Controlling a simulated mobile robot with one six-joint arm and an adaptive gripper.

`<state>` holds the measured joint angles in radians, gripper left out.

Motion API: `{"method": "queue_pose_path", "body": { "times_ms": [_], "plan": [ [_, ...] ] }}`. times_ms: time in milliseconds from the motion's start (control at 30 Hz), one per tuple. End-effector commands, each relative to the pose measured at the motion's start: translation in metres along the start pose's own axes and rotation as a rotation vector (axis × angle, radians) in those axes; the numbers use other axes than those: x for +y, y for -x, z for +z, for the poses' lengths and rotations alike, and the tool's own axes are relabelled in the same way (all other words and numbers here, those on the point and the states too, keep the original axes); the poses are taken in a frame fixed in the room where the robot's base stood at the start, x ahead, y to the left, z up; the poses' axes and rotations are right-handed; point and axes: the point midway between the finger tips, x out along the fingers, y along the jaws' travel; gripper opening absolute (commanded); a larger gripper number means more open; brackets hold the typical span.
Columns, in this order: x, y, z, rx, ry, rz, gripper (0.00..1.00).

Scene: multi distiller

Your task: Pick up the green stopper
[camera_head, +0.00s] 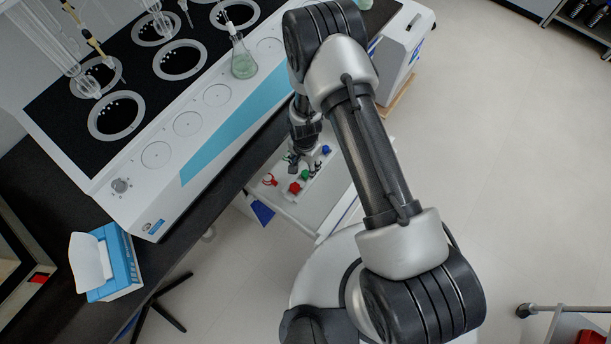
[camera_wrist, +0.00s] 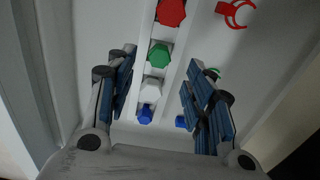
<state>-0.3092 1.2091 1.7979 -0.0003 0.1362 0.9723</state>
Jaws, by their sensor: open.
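The green stopper (camera_wrist: 159,55) sits in a row in a white rack, between a red stopper (camera_wrist: 171,12) and a white stopper (camera_wrist: 153,87). It also shows in the head view as a small green spot (camera_head: 305,174) beside the gripper. My gripper (camera_wrist: 160,62) is open and empty. In the wrist view its two blue-padded fingers lie left and right of the row, with the green stopper in line between their tips. No contact shows. The height of the fingers above the stopper cannot be told.
A blue stopper (camera_wrist: 146,113) stands further along the row. A red clamp (camera_wrist: 235,12) lies to the right on the white drawer floor. A green item (camera_wrist: 214,72) and another blue item (camera_wrist: 181,121) are partly hidden by the right finger. The distiller (camera_head: 218,127) stands left of the drawer.

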Motion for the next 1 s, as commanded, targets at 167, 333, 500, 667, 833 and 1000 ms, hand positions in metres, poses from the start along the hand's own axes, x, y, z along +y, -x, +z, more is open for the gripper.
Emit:
{"method": "queue_pose_path", "body": {
  "times_ms": [167, 333, 500, 667, 833, 1000],
  "plan": [
    [-0.001, -0.016, -0.001, 0.001, 0.0, -0.002, 0.48],
    [0.0, -0.025, -0.003, 0.001, 0.0, -0.001, 0.48],
    [0.0, -0.052, -0.009, 0.0, -0.001, 0.0, 0.48],
    [0.0, -0.069, -0.008, 0.001, 0.001, -0.001, 0.48],
    [-0.001, -0.068, -0.009, 0.001, 0.001, -0.002, 0.48],
    [0.0, -0.068, -0.008, 0.001, 0.0, -0.001, 0.39]
  ]
}}
